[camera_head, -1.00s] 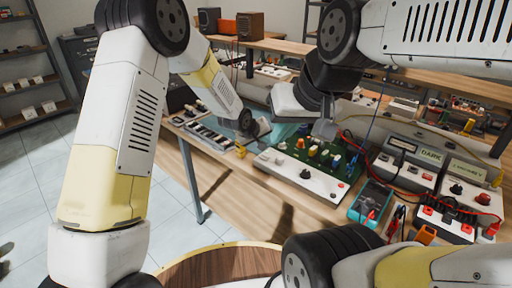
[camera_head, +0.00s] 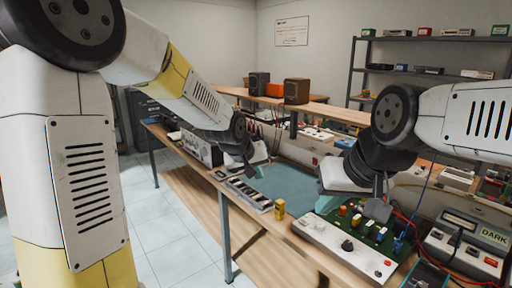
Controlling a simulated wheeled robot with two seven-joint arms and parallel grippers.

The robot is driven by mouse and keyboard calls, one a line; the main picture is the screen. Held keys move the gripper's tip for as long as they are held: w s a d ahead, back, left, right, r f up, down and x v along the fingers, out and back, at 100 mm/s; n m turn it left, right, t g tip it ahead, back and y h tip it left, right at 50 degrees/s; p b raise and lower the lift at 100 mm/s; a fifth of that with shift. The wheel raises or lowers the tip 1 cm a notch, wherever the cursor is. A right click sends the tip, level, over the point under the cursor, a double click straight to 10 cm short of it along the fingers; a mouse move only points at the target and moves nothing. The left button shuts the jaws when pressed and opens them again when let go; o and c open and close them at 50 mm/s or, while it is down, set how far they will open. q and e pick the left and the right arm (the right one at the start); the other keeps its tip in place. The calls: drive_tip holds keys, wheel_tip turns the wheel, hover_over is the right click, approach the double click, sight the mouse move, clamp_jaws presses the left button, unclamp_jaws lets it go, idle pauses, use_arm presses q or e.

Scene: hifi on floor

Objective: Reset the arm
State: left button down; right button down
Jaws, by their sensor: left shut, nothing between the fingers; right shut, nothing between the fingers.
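My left arm comes in from the left. Its gripper (camera_head: 249,168) is beyond the near edge of the workbench (camera_head: 283,224), over the bench's left part, with its small fingers pointing down and shut on nothing. My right arm comes in from the right. Its gripper (camera_head: 378,204) points down over the white and green circuit board (camera_head: 342,246) and hides part of it. It is shut and empty. I cannot tell whether its tips touch the board.
A black tray of parts (camera_head: 250,193) and a yellow block (camera_head: 280,209) lie near the bench edge. A meter marked DARK (camera_head: 462,240) stands at right with cables. Speakers (camera_head: 297,91) stand on the raised shelf. Floor (camera_head: 170,225) at left is clear.

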use_arm(q)
drive_tip(key=s+a+r+y, duration=0.1)
drive_tip(key=s+a+r, duration=0.5)
drive_tip(key=s+a, duration=0.65)
drive_tip(key=s, duration=0.5)
drive_tip(key=s+a+m+g, duration=0.1)
drive_tip(key=s+a, duration=0.2)
drive_tip(key=s, duration=0.5)
drive_tip(key=shift+r, duration=0.2)
drive_tip(key=shift+d, duration=0.1)
